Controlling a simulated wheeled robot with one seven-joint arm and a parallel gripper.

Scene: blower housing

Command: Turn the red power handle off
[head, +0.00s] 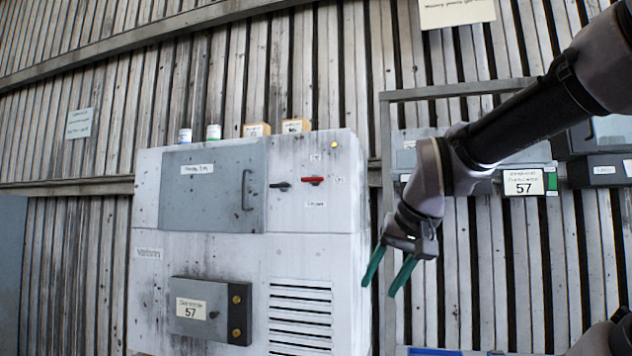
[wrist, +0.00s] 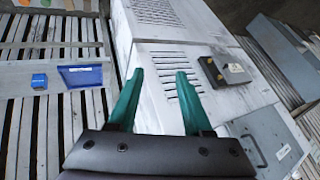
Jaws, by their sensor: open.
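The red power handle (head: 313,181) is on the upper right of the white cabinet's front (head: 300,245) in the head view. It lies about level, with small labels above, below and to its right. A black handle (head: 280,186) sits just left of it. My gripper (head: 386,280) is open and empty, to the right of the cabinet and lower than the red handle, its green fingers pointing down. In the wrist view, my gripper (wrist: 160,78) shows its two green fingers apart, with the cabinet's vented face (wrist: 195,62) beyond them. I cannot make out the red handle there.
A grey door (head: 215,205) with a bar handle is left of the red handle. A grey box marked 57 (head: 200,318) sticks out lower down. Cans and small boxes (head: 257,129) stand on top. A blue bin (wrist: 80,76) lies left in the wrist view.

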